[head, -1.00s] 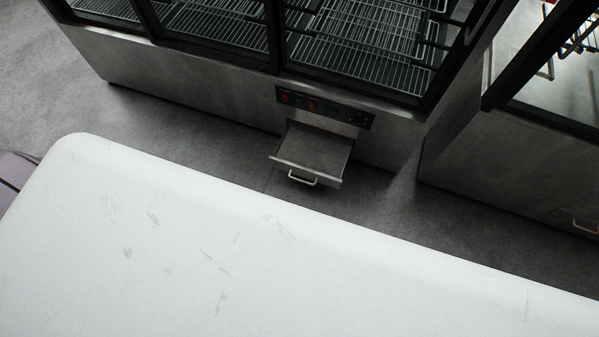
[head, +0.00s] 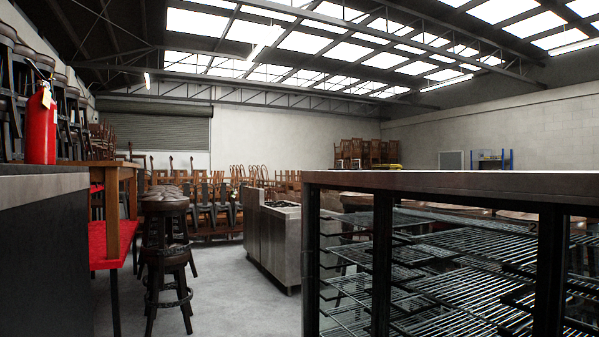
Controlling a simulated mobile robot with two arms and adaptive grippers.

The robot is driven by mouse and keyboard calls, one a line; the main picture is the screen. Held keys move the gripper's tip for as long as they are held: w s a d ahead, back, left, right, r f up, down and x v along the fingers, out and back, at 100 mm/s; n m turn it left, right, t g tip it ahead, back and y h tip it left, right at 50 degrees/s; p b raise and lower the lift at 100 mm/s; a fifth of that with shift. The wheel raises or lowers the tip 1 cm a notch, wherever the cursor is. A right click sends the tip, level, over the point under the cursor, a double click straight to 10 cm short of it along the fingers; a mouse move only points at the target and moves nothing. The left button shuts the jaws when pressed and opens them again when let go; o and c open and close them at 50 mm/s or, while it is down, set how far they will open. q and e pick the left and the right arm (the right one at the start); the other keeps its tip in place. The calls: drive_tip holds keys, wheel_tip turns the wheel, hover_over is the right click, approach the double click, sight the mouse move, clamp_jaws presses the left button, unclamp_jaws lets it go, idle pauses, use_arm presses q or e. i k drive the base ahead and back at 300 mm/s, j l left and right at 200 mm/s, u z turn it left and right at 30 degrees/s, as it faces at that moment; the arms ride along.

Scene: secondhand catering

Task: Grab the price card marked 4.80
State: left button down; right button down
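I see no price card that I can read as 4.80 in the head view. A small pale yellow tag (head: 46,98) hangs on the red fire extinguisher (head: 38,130) at the left; any marking on it is too small to read. Neither of my grippers is in view.
A display cabinet with wire racks (head: 455,280) fills the right foreground under a flat top (head: 450,185). A dark counter (head: 40,250) stands at the left, with stools (head: 165,240) beside it. A steel unit (head: 275,240) stands mid-floor. Clear grey floor (head: 225,295) lies between.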

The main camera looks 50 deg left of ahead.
sight(356, 163)
drive_tip(key=u, duration=1.25)
drive_tip(key=z, duration=2.55)
drive_tip(key=j+z, duration=0.35)
drive_tip(key=k+j+z, duration=0.1)
drive_tip(key=j+z, duration=0.3)
drive_tip(key=k+j+z, duration=0.15)
drive_tip(key=j+z, duration=0.2)
drive_tip(key=k+j+z, duration=0.15)
drive_tip(key=j+z, duration=0.2)
drive_tip(key=k+j+z, duration=0.2)
drive_tip(key=z, duration=0.2)
drive_tip(key=k+j+z, duration=0.25)
drive_tip(key=k, duration=0.25)
drive_tip(key=k+j+z, duration=0.25)
drive_tip(key=k, duration=0.3)
drive_tip(key=k+u, duration=0.2)
drive_tip(key=k, duration=0.45)
drive_tip(key=k+j+u, duration=0.2)
drive_tip(key=k, duration=0.45)
drive_tip(key=k+l, duration=0.05)
drive_tip(key=l, duration=0.1)
